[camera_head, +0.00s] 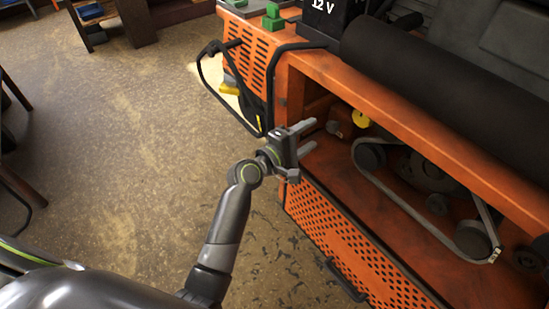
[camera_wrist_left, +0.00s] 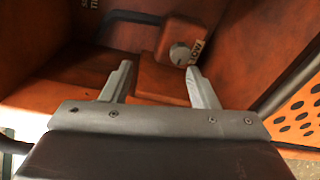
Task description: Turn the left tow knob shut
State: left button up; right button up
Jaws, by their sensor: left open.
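In the left wrist view a round grey knob (camera_wrist_left: 180,53) sits on a small orange block beside a white label that seems to read "TOW". My left gripper (camera_head: 313,136) is open and empty at the left end of the orange mower's open bay. In the wrist view its two fingers (camera_wrist_left: 159,70) point toward the block, with the knob just beyond the right fingertip. The fingers appear apart from the knob. In the head view the knob is small and I cannot identify it surely. My right gripper is out of view.
The orange mower body (camera_head: 420,130) has a belt and pulleys (camera_head: 370,155) inside the bay and a yellow disc (camera_head: 360,119) near the gripper. A black roller-like cover (camera_head: 440,70) lies above. A black bar handle (camera_head: 215,75) stands out at left.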

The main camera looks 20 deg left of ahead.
pick_arm(q)
jog(key=p+v, duration=0.1)
jog(key=v, duration=1)
jog(key=shift+d+f, duration=0.15)
jog(key=shift+f, duration=0.35)
jog(key=shift+s, duration=0.1)
dwell(0.6)
